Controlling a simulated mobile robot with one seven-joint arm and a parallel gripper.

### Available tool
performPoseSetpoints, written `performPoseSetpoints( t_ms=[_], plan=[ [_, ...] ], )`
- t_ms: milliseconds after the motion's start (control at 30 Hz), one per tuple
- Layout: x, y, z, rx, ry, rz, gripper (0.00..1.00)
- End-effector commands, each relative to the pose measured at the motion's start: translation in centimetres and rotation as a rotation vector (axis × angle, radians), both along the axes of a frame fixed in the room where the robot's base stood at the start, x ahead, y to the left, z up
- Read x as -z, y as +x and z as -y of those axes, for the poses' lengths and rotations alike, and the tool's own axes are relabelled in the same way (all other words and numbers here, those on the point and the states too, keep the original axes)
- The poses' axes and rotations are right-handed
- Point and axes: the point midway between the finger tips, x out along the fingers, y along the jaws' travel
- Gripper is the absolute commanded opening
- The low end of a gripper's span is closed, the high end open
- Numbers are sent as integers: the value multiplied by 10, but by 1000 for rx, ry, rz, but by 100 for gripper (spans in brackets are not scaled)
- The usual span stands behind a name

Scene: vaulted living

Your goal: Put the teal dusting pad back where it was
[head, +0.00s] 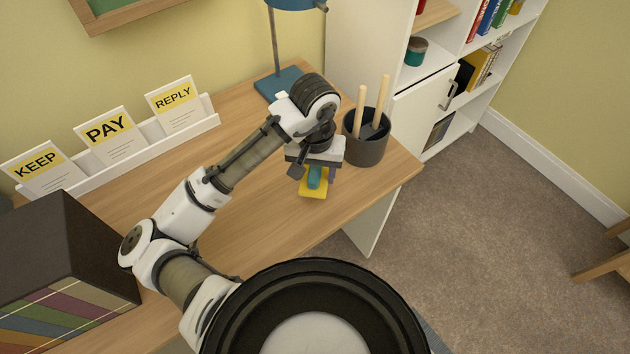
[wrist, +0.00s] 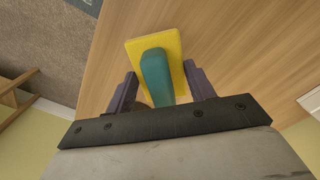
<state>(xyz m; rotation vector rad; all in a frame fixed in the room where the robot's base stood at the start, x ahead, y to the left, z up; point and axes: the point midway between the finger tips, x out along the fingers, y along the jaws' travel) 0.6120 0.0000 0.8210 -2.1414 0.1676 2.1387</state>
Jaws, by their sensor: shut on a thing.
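The dusting pad shows as a yellow block (head: 313,190) with a teal handle (head: 315,177) on top. In the wrist view the yellow block (wrist: 172,47) and teal handle (wrist: 157,75) lie between my fingers. My gripper (head: 313,174) points down over the right part of the wooden desk (head: 240,215), near its front edge, and is shut on the handle. I cannot tell whether the pad touches the desk top or hangs just above it.
A dark grey pot (head: 366,148) with wooden-handled tools stands close right of my gripper. A teal lamp (head: 275,85) stands behind. A white card rack (head: 130,155) lines the back left, and a dark box (head: 75,245) stands front left. Mid-desk is clear.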

Motion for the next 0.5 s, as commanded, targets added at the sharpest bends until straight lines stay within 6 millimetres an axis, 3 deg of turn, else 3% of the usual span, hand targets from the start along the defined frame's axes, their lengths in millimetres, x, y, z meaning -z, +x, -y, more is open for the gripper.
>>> performPoseSetpoints(
  t_ms=[267,500],
  plan=[
    [38,0,0,0,0,-3,33],
    [42,0,0,1,0,-1,33]
  ],
)
